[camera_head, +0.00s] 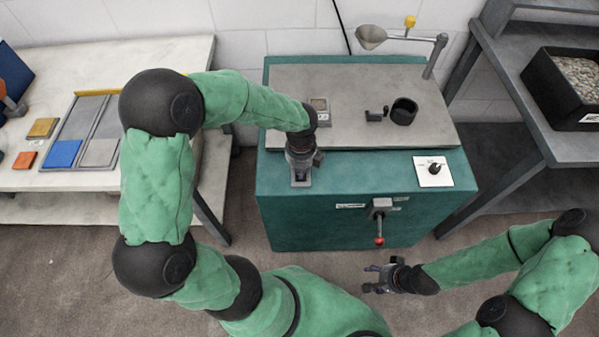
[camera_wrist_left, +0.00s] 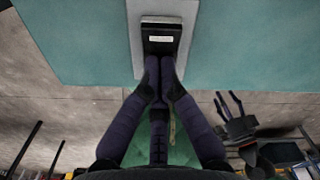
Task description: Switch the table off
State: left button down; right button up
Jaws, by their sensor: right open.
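The table is a teal cabinet (camera_head: 330,215) with a grey top. On its front left is a grey plate, seen in the left wrist view (camera_wrist_left: 190,50), with a black switch block (camera_wrist_left: 161,30) bearing a white label. My left gripper (camera_head: 300,178) is over this plate and hides most of it in the head view. In the left wrist view its fingertips (camera_wrist_left: 160,72) are together at the block's near edge; whether they touch it I cannot tell. My right gripper (camera_head: 378,279) is open and empty in front of the cabinet, and also shows in the left wrist view (camera_wrist_left: 230,105).
A lever with a red knob (camera_head: 379,240) hangs on the cabinet front. A black dial (camera_head: 435,169) sits on a white plate at right. A black cup (camera_head: 403,111) and a funnel stand (camera_head: 430,60) are on top. Side tables flank the cabinet.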

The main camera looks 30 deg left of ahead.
pick_arm(q)
jog(key=shift+r+p, duration=3.55)
pick_arm(e)
notch_tip(320, 180, up, 7)
